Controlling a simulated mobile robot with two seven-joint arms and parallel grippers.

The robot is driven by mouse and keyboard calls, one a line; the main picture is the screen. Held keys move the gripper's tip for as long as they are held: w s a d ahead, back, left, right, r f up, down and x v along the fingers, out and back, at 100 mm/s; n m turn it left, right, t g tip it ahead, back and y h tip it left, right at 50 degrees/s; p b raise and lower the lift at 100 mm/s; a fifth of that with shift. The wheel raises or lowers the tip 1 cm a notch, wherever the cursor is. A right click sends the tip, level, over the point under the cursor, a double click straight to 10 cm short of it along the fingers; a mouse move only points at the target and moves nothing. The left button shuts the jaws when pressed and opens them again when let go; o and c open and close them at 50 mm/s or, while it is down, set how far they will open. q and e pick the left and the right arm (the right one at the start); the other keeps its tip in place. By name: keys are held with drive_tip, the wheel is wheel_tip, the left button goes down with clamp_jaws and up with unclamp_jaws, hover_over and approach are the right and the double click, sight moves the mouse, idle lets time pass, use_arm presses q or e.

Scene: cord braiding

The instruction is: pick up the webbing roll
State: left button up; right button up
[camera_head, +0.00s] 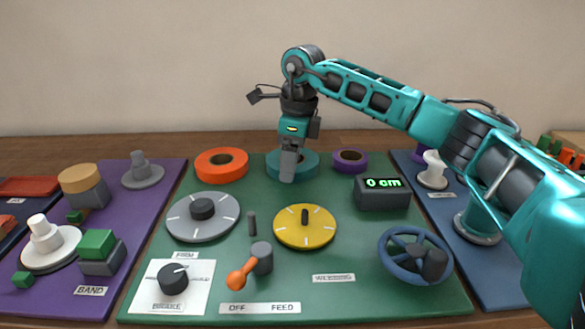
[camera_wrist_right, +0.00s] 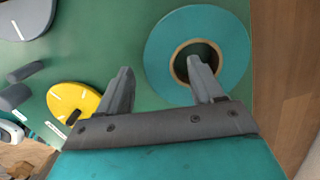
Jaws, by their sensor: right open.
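A teal roll (camera_head: 308,167) lies flat at the back of the green board, between an orange roll (camera_head: 221,164) and a purple roll (camera_head: 350,161). Which of them is the webbing roll cannot be read from a label; my right gripper (camera_head: 287,176) is at the teal one, pointing down and hiding part of it. In the wrist view, the teal roll (camera_wrist_right: 228,42) shows a brown core around a dark hole. The open right gripper (camera_wrist_right: 161,70) has one finger over the hole and the other outside the rim. Whether they touch it is unclear. My left gripper is out of view.
A grey dial (camera_head: 202,228), a yellow disc (camera_head: 292,238), a display reading 0 cm (camera_head: 382,193), a blue handwheel (camera_head: 390,270) and an orange-handled crank (camera_head: 241,279) stand on the green board (camera_head: 335,302). Purple and blue boards flank it.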

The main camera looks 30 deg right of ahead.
drive_tip(key=shift+f, duration=0.45)
drive_tip(key=shift+a, duration=0.1)
drive_tip(key=c, duration=1.2)
drive_tip(key=shift+r, duration=0.1)
